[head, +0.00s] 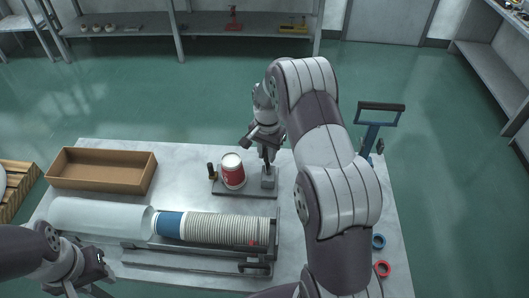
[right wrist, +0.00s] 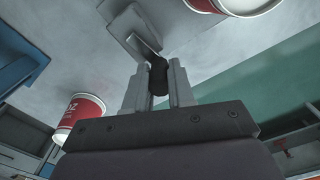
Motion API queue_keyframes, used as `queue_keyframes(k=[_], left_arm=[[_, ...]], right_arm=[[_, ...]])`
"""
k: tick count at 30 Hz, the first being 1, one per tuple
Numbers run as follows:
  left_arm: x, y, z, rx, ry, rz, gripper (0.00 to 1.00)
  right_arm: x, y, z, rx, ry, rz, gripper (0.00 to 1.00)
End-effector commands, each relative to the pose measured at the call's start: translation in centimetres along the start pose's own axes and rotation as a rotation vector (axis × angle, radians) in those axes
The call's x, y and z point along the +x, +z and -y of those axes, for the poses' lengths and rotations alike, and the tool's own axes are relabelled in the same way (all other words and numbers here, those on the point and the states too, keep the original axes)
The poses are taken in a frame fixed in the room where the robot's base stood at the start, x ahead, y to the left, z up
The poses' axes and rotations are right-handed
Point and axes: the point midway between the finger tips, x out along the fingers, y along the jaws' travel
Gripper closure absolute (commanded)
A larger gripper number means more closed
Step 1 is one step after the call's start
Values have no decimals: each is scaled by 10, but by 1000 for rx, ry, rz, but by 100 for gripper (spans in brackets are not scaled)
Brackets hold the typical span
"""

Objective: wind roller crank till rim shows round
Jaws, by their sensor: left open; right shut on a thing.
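A red and white cup (head: 232,172) stands upright on a dark base plate (head: 243,192) on the table. Its white top faces up; the rim's shape is too small to judge. It also shows, cut off, in the right wrist view (right wrist: 228,5). A grey roller post (head: 268,180) stands right of it. My right gripper (head: 266,148) is above the post; in the right wrist view it (right wrist: 158,78) is shut on the dark crank handle (right wrist: 159,76). My left gripper (head: 98,264) is open and empty near the clear sleeve at the table's front left.
A clear sleeve (head: 100,215) and a row of stacked cups (head: 215,228) lie on a rack across the front. An open cardboard box (head: 103,171) is at the back left. Another red cup (right wrist: 80,112) shows in the right wrist view. Blue (head: 378,241) and red rings (head: 382,268) lie right.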

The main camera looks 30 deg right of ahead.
Motion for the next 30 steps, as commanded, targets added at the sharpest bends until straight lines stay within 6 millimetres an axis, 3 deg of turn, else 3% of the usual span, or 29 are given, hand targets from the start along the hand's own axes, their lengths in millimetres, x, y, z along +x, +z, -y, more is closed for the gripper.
queue_keyframes(k=[9,25,26,27,28,30], left_arm=[[1,0,0,0,0,0,57],[1,0,0,0,0,0,57],[1,0,0,0,0,0,57],[1,0,0,0,0,0,57],[1,0,0,0,0,0,57],[1,0,0,0,0,0,57]], right_arm=[[-1,-3,-3,111,-2,-2,100],[-1,-3,-4,133,-2,-1,100],[-1,-3,-4,133,-2,-1,74],[-1,-3,-4,133,-2,-1,61],[-1,-3,-4,133,-2,-1,52],[-1,-3,-4,133,-1,-1,52]])
